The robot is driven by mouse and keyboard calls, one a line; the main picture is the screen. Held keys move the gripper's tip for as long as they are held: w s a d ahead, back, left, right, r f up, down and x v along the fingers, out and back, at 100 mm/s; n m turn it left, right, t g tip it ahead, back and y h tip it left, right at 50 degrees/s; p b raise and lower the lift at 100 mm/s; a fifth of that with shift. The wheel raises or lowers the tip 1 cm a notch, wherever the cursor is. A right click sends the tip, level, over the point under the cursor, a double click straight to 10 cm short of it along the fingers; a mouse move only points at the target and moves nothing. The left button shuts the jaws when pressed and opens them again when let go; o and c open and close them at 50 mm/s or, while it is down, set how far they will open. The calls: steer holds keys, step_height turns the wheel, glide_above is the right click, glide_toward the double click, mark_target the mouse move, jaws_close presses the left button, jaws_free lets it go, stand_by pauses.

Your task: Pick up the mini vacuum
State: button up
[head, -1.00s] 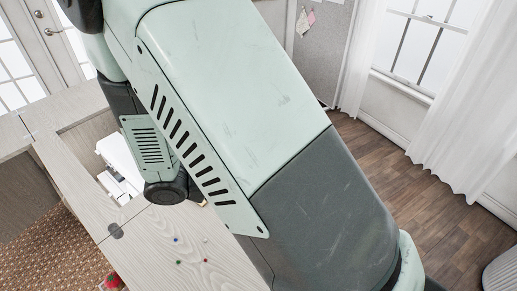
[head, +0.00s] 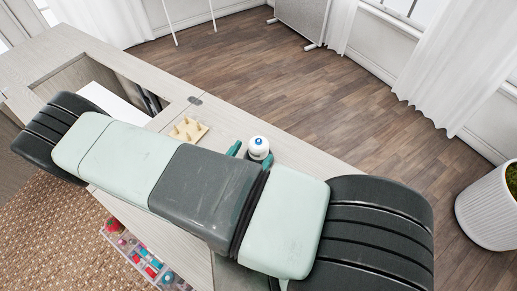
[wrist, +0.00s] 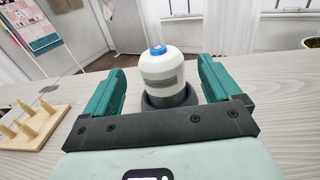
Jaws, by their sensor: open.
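The mini vacuum (head: 258,147) is a small white cylinder with a blue button on top and a dark grey base. It stands upright on the pale wood cabinet top; in the wrist view it is also upright (wrist: 168,76). My gripper (head: 251,155) is open, with its teal fingers to either side of the vacuum in both views. In the wrist view my gripper (wrist: 161,82) shows a gap between each finger and the white body. The vacuum's lower part is partly hidden behind the gripper's dark crossbar, and I cannot tell how deep it sits between the fingers.
A wooden peg board (head: 188,130) stands left of the vacuum; the wrist view shows it near the left finger (wrist: 34,128). A cabinet opening with a white item (head: 112,105) lies further left. Sewing supplies (head: 145,262) sit below. The cabinet top right of the vacuum is clear.

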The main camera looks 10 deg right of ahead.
mark_target(262, 140)
steer(key=shift+x, duration=3.15)
steer(key=shift+f, duration=0.1)
steer(key=c, duration=1.3)
